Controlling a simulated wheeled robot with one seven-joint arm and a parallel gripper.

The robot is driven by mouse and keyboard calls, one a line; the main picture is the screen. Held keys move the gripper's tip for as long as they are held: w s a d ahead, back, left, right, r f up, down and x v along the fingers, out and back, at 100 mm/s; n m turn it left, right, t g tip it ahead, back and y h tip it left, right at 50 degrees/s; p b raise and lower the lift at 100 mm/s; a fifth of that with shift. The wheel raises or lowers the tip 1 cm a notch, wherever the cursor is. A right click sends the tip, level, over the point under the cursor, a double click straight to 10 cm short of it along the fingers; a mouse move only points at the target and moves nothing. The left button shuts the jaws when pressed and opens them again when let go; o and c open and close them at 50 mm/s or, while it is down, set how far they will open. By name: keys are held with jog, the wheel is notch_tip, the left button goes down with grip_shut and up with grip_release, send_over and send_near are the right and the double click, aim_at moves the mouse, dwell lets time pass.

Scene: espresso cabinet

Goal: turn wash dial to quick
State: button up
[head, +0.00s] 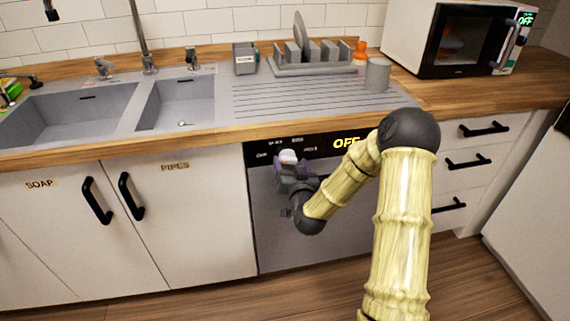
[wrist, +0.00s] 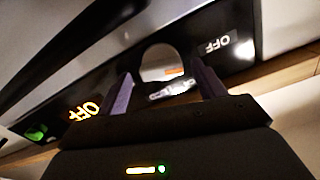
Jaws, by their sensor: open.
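The dishwasher (head: 258,206) has a dark control panel along its top, with small white labels and a lit OFF (head: 346,143). The wash dial (head: 288,156) is a pale round knob on that panel, partly hidden by my gripper (head: 291,167). In the wrist view the dial (wrist: 159,60) shows a light face with a small orange-red mark. The two purple fingers of my gripper (wrist: 160,72) are open, one on each side of the dial. I cannot tell whether they touch it.
The wooden counter edge (head: 220,134) runs just above the panel. A sink (head: 85,107), a plate rack (head: 312,66) and a grey cup (head: 378,75) are on the counter. Cabinet doors with black handles (head: 97,201) stand left, drawers (head: 470,160) right. The floor in front is clear.

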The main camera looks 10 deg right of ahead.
jog(key=shift+w+d, duration=0.1)
jog(key=shift+w, duration=0.45)
jog(key=shift+a+r, duration=0.1)
jog(key=shift+a, duration=0.1)
jog(key=c, duration=1)
jog(key=shift+o, duration=0.2)
jog(key=shift+a, duration=0.15)
